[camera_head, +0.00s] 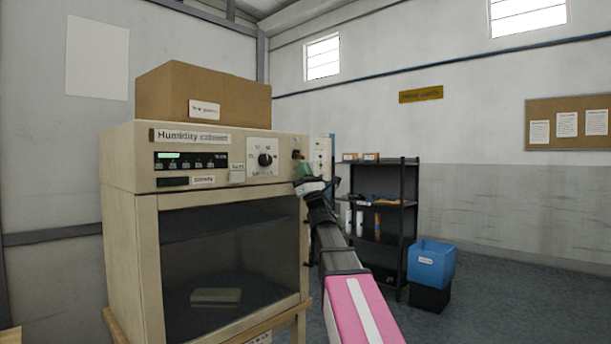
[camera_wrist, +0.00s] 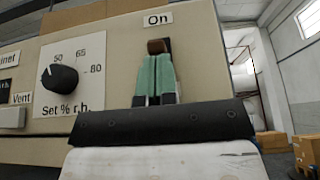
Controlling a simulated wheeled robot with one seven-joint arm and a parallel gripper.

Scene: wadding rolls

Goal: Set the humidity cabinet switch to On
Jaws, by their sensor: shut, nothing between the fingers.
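The humidity cabinet (camera_head: 128,190) is a beige box with a dark glass door, standing on a wooden stand at the left in the head view. Its switch (camera_wrist: 157,46) is a small brown piece just below the "On" label (camera_wrist: 158,19) in the wrist view. My gripper (camera_wrist: 157,60) has green fingers shut together, with nothing between them. Their tips are right at the lower edge of the switch and partly cover it; I cannot tell whether they touch. In the head view my gripper (camera_head: 305,170) is at the cabinet panel's right end.
A dark "Set % r.h." knob (camera_wrist: 60,79) is left of my fingers, with a Vent button (camera_wrist: 12,117) farther left. A cardboard box (camera_head: 170,95) sits on the cabinet. Behind my arm stand a black shelf (camera_head: 398,205) and a blue bin (camera_head: 431,264).

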